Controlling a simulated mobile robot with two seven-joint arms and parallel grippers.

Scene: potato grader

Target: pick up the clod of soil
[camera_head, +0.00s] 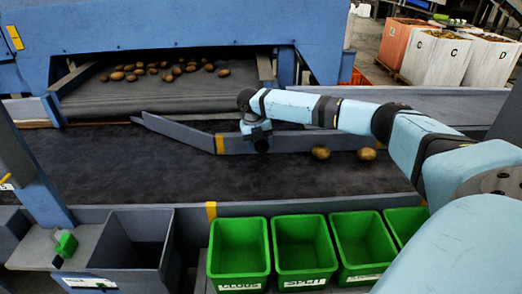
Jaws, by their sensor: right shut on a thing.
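My right arm reaches in from the right over the dark conveyor belt (90,165). My right gripper (258,139) points down beside the grey diverter bar and is shut on a small dark lump (262,147), which looks like the clod of soil. The lump is mostly hidden by the gripper, and its contact with the belt cannot be made out. My left gripper is not in view.
Two potatoes (321,153) (367,154) lie on the belt right of the gripper, by the grey bar (185,132). Several potatoes lie on the upper feed belt (140,95). Green bins (239,225) and a grey bin (98,253) stand along the front edge.

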